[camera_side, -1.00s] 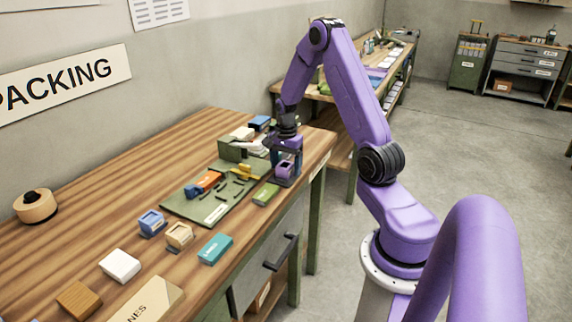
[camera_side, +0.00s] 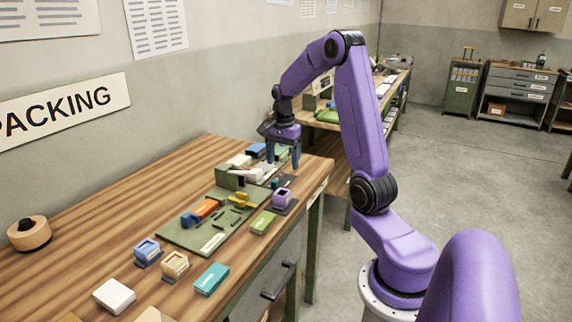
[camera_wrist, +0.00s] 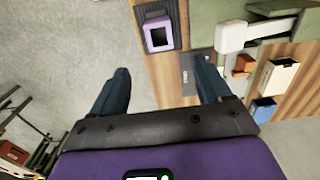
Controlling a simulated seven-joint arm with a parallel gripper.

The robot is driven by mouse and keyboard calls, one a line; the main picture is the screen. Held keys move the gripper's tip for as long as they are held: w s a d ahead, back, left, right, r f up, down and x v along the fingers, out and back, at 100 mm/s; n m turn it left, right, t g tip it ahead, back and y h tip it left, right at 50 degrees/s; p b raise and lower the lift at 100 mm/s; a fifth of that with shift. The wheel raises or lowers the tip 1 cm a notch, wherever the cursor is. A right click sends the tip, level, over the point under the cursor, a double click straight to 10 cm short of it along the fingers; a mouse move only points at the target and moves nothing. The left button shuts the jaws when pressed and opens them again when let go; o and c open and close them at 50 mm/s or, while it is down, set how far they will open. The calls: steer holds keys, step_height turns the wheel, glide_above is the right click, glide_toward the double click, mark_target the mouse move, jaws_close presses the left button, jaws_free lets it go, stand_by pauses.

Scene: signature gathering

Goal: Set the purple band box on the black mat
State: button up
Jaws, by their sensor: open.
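The purple band box (camera_side: 282,196), open-topped with a dark inside, sits on the black mat (camera_side: 290,208) near the table's right edge. In the wrist view the box (camera_wrist: 158,33) is upright on the dark mat (camera_wrist: 142,12), with mat showing around it. My gripper (camera_side: 284,164) is open and empty, raised above and a little behind the box, with its fingers apart from it. In the wrist view, both fingertips of my gripper (camera_wrist: 160,68) are spread wide over bare wood and a small grey label plate (camera_wrist: 187,76).
A green tray (camera_side: 185,238) with orange, blue and yellow pieces lies left of the mat. A green box (camera_side: 263,222) lies close in front. A white-armed device (camera_side: 250,173) stands behind. Blue, tan and teal boxes (camera_side: 211,278) sit nearer. Bare wood is free at left.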

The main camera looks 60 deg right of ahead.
steer(key=s+a+r+n, duration=0.1)
steer(key=s+a+n, duration=0.1)
steer(key=a+n, duration=0.75)
steer(key=s+a+r+n, duration=0.2)
steer(key=a+n, duration=0.3)
steer(key=a, duration=0.9)
steer(key=s+a+n, duration=0.4)
steer(key=s+n, duration=0.4)
steer(key=s, duration=0.1)
steer(key=s+a+n, duration=0.4)
steer(key=s+n, duration=0.4)
steer(key=s, duration=0.2)
steer(key=shift+s+a+f, duration=0.25)
steer(key=shift+a+f, duration=0.05)
steer(key=shift+a, duration=0.05)
